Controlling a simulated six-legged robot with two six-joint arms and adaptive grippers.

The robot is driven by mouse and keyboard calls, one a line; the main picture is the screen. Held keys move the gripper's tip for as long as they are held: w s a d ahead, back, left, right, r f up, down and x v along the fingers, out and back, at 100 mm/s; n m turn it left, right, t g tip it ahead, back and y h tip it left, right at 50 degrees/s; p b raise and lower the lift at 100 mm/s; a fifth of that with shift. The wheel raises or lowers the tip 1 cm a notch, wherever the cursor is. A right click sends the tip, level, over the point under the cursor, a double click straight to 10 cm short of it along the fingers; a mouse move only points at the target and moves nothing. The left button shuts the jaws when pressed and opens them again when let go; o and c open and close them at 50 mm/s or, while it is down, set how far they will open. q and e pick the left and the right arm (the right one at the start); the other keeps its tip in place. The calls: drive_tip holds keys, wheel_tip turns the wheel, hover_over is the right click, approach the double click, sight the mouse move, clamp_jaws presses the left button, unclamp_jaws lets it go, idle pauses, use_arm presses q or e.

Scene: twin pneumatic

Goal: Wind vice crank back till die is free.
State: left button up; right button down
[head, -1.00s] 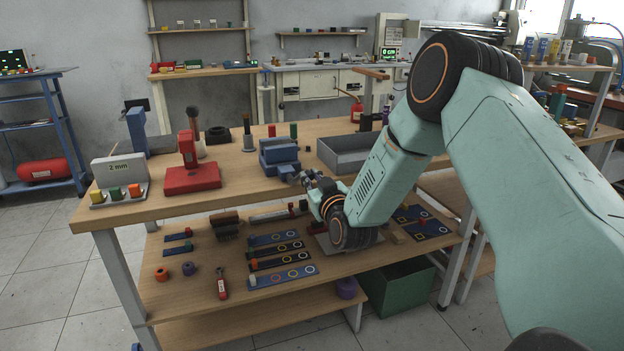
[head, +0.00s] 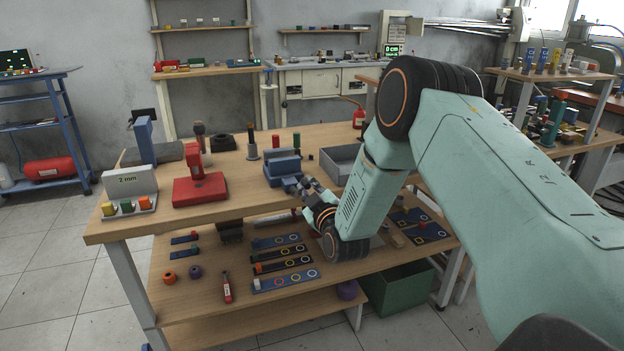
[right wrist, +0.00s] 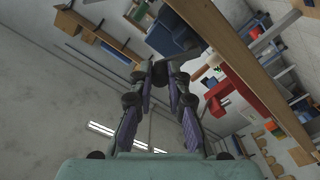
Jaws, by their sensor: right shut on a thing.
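The blue vice (head: 283,167) stands near the front edge of the wooden bench top, and its dark blue-grey body also shows in the right wrist view (right wrist: 174,36). My right gripper (head: 303,187) is at the vice's front right side. In the right wrist view its two fingers (right wrist: 160,76) close around the end of the vice crank, a small dark part in front of the vice. The crank is mostly hidden by the fingers in the head view. I cannot make out the die in the jaws. My left gripper is not in view.
A red press (head: 200,188) stands left of the vice, and a grey tray (head: 342,163) lies to its right behind my arm. A green post and a red-topped post stand behind the vice. The lower shelf (head: 225,310) holds several marked strips.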

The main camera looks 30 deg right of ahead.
sight(293, 191)
drive_tip(key=shift+w+a+n+p, duration=0.15)
drive_tip(key=shift+a+n+p, duration=0.5)
drive_tip(key=shift+n+p, duration=0.8)
drive_tip(key=shift+w+a+n+p, duration=0.1)
drive_tip(key=shift+a+n+p, duration=0.6)
drive_tip(key=shift+n, duration=1.4)
drive_tip(key=shift+w+a+n+p, duration=0.15)
drive_tip(key=shift+a+n+p, duration=0.45)
drive_tip(key=shift+n+p, duration=0.85)
drive_tip(key=shift+n+b, duration=0.35)
drive_tip(key=shift+n, duration=0.05)
drive_tip(key=c, duration=1.3)
unclamp_jaws()
drive_tip(key=v, duration=1.2)
